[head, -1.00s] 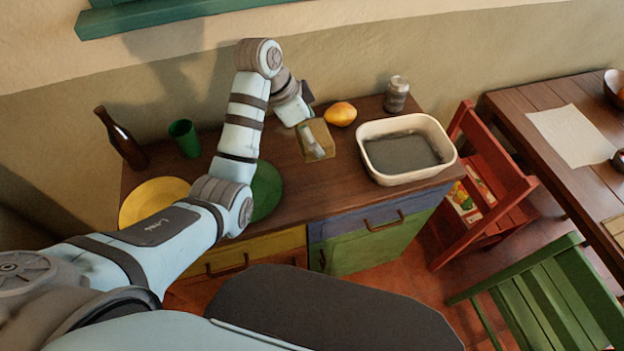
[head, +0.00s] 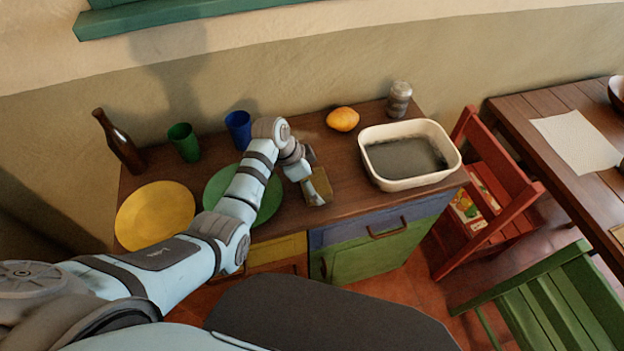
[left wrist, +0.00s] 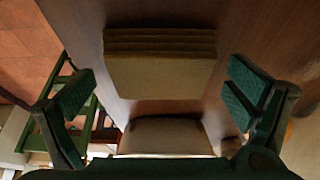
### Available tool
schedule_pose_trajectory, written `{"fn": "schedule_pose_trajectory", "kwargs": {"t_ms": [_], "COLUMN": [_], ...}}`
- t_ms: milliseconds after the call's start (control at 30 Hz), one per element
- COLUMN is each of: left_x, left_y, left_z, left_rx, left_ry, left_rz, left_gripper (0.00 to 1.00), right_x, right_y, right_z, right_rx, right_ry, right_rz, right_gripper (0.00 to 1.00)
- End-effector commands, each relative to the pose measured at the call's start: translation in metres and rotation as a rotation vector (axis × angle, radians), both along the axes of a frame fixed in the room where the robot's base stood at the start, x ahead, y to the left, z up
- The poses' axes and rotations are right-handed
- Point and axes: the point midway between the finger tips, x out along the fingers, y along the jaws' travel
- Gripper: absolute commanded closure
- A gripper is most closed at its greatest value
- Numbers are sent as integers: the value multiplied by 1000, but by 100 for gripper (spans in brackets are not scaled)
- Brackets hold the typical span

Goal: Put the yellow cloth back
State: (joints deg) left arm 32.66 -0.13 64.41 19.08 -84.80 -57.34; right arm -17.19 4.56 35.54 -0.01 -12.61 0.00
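The yellow cloth, a folded dull-yellow stack, shows at the front middle of the wooden counter in the head view (head: 324,182). In the left wrist view the cloth (left wrist: 160,75) shows its layered edge and appears to lie on the wood. My left gripper (head: 312,187) is at the cloth, partly covering it in the head view. In the left wrist view its two green-padded fingers (left wrist: 160,97) stand wide apart on either side of the cloth, with a narrow gap showing at each side. My right gripper is not in view.
A cream basin (head: 375,176) stands right of the cloth, with a yellow-orange fruit (head: 342,119) and jar (head: 399,98) behind. A green plate (head: 215,187), blue cup (head: 238,130), green cup (head: 184,142), yellow plate (head: 153,215) and brown bottle (head: 119,141) stand left.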

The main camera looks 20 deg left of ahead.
Motion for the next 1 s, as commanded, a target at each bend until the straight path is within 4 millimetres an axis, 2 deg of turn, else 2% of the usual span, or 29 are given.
{"fn": "schedule_pose_trajectory", "kwargs": {"t_ms": [367, 467, 700, 800, 1000], "left_x": [0, -3, -16, -20, -24], "left_y": [2, 7, 29, 35, 39], "left_z": [6, 21, 82, 100, 113], "left_rx": [0, 0, 1, 1, -1], "left_ry": [-2, -5, -5, -3, -1], "left_rz": [1, 1, 1, 1, -1], "left_gripper": [0, 0, 0, 0, 0], "right_x": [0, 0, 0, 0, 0], "right_y": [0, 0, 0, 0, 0], "right_z": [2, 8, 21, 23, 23], "right_rx": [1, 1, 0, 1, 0], "right_ry": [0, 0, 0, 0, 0], "right_rz": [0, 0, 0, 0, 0], "right_gripper": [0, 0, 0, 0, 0]}}
